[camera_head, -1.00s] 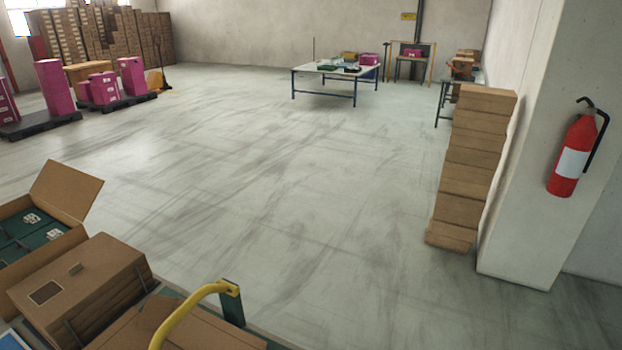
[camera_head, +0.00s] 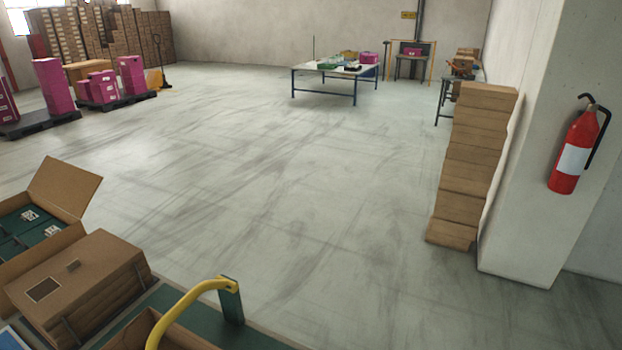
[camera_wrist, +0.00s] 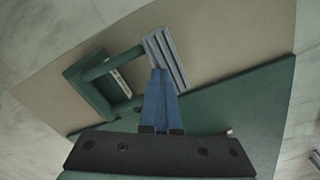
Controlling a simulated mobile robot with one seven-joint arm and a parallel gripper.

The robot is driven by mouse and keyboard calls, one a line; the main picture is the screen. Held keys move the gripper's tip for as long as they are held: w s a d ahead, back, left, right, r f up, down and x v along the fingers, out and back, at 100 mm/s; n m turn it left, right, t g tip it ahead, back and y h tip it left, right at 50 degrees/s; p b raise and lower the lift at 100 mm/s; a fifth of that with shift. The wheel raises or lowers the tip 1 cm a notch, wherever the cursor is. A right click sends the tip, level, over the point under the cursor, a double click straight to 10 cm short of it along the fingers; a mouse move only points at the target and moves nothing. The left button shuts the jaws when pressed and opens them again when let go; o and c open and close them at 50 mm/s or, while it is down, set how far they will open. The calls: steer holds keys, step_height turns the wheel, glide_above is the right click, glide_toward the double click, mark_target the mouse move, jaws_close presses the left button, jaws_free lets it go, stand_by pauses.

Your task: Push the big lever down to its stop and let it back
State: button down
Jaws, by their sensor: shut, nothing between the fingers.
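In the head view a yellow curved bar (camera_head: 185,302) rises from the bottom edge and ends at a short green post (camera_head: 231,300). It looks like a lever or handle, but I cannot tell if it is the big lever. My gripper (camera_wrist: 160,76) shows only in the wrist view, with its blue fingers shut and nothing between them. The fingertips overlap the lower edge of a grey ribbed block (camera_wrist: 172,55); I cannot tell if they touch it. A green frame with a round bar (camera_wrist: 90,92) lies left of the block. No yellow part shows in the wrist view.
An open carton (camera_head: 150,325) sits beside the yellow bar. Stacked boxes (camera_head: 470,165) stand by the pillar at right.

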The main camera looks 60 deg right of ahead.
step_height(320, 180, up, 12)
steer(key=p, duration=1.1)
steer(key=shift+f, duration=0.2)
steer(key=shift+f, duration=0.1)
